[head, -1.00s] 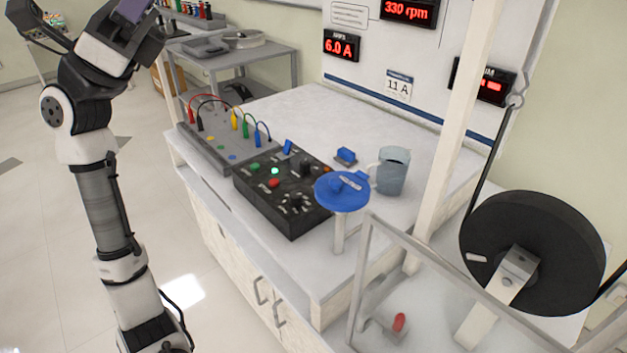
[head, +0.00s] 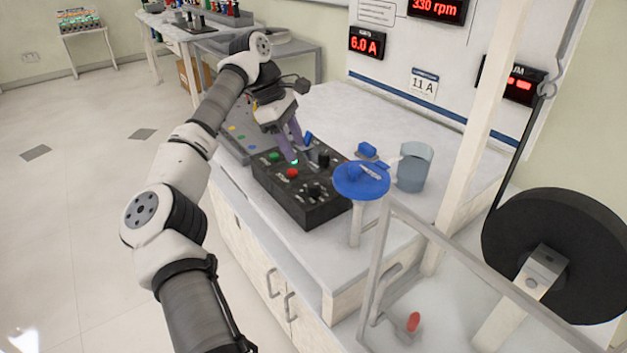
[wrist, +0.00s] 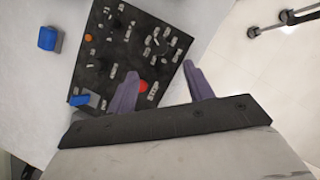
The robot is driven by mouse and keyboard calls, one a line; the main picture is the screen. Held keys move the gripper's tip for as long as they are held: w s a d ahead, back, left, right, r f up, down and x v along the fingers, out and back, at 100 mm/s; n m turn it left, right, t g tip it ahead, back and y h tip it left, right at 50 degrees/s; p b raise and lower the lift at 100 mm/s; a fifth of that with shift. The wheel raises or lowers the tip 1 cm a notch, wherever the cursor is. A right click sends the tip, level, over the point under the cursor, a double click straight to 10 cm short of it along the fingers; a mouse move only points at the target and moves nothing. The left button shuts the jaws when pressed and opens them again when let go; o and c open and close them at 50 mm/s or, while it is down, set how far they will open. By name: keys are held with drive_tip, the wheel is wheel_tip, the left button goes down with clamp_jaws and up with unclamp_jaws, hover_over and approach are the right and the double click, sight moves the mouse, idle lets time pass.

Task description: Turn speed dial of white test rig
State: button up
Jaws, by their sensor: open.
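The black control box (head: 300,210) lies on the white bench. It has two black dials, one toward the back (head: 322,159) and one toward the front (head: 314,190). I cannot read which is the speed dial. My gripper (head: 292,148) is open, with purple fingers pointing down over the box's left part, near the green and red (head: 292,173) buttons. The wrist view also shows my open gripper (wrist: 160,75), with nothing between its fingers. There the box (wrist: 112,48) shows white markings and the red button (wrist: 142,86) by the left finger; its dials are hard to make out.
A blue round plate on a post (head: 361,181) stands right of the box, with a grey mug (head: 414,167) and small blue block (head: 366,150) behind. A frame rail (head: 450,245) and black wheel (head: 553,255) are at the right. A display reads 330 rpm (head: 436,9).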

sight(313, 184)
drive_tip(key=x, duration=1)
drive_tip(key=shift+d+f+p, duration=0.2)
drive_tip(key=shift+p, duration=0.2)
drive_tip(key=c, duration=1)
